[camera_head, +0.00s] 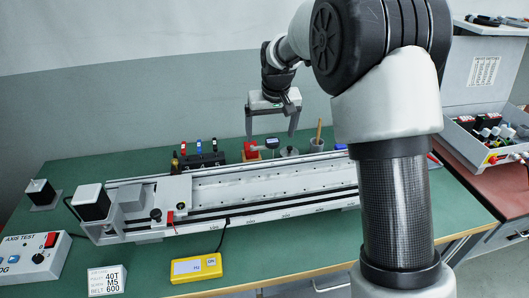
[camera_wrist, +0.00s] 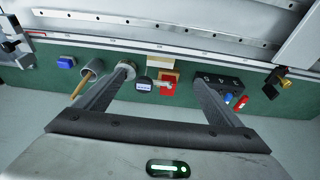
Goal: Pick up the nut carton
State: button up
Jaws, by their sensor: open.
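My gripper (camera_head: 271,133) is open and empty, pointing down above the back of the green bench, behind the long rail. In the wrist view its two fingers (camera_wrist: 160,78) are spread apart, with small items visible between them. A small tan block (camera_wrist: 162,63) beside the rail could be the nut carton; no label is readable. An orange and red item (camera_wrist: 169,84) is close to it, also between the fingers in that view. The red part (camera_head: 250,150) shows just left of and below the gripper in the head view. I cannot tell the carton there.
The silver rail (camera_head: 250,185) runs in front. A yellow meter (camera_head: 196,268) lies nearer.

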jog(key=x, duration=0.5)
jog(key=b+x, duration=0.1)
jog(key=x, duration=0.4)
jog(key=b+x, duration=0.1)
jog(key=x, duration=0.4)
jog(key=shift+w+a, duration=0.25)
jog(key=shift+a, duration=0.15)
jog(key=shift+b+x, duration=0.5)
jog(key=shift+x, duration=2.25)
jog(key=shift+w+d, duration=0.1)
jog(key=shift+w, duration=0.05)
